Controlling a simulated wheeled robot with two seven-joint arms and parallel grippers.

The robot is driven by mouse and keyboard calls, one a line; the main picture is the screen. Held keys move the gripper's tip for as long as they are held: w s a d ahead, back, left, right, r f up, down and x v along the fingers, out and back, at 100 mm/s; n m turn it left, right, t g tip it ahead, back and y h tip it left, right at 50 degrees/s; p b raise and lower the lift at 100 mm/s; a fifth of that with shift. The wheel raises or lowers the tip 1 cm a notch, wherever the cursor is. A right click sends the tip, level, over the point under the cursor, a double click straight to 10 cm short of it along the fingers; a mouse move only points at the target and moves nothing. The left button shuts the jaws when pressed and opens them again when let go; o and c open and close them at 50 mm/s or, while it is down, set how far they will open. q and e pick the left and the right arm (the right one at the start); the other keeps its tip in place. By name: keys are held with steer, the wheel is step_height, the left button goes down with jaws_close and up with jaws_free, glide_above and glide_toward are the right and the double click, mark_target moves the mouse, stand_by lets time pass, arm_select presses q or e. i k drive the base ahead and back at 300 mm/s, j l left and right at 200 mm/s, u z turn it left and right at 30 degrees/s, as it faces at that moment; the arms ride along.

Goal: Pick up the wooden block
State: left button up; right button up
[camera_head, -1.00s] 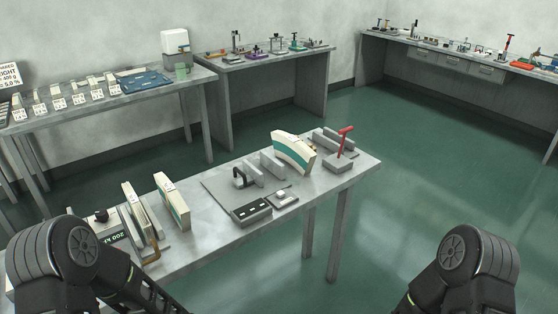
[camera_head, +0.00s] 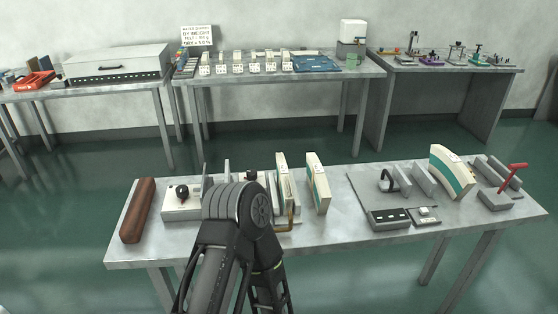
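A reddish-brown block with rounded edges (camera_head: 138,210), which looks like the wooden block, lies lengthwise at the left end of the near metal table (camera_head: 345,240). Nothing touches it. My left arm rises at the bottom centre and covers part of the table's middle-left, to the right of the block. Neither of my grippers can be seen.
A white box with a black knob (camera_head: 182,203) stands right of the block. Upright cream-and-green pieces (camera_head: 318,184) and a dark panel (camera_head: 388,219) are further right. A red-handled tool (camera_head: 507,184) is at the right end. Green floor separates this table from the back tables.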

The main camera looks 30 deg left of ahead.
mark_target(133, 226)
steer(key=u, duration=1.25)
steer(key=i, duration=0.05)
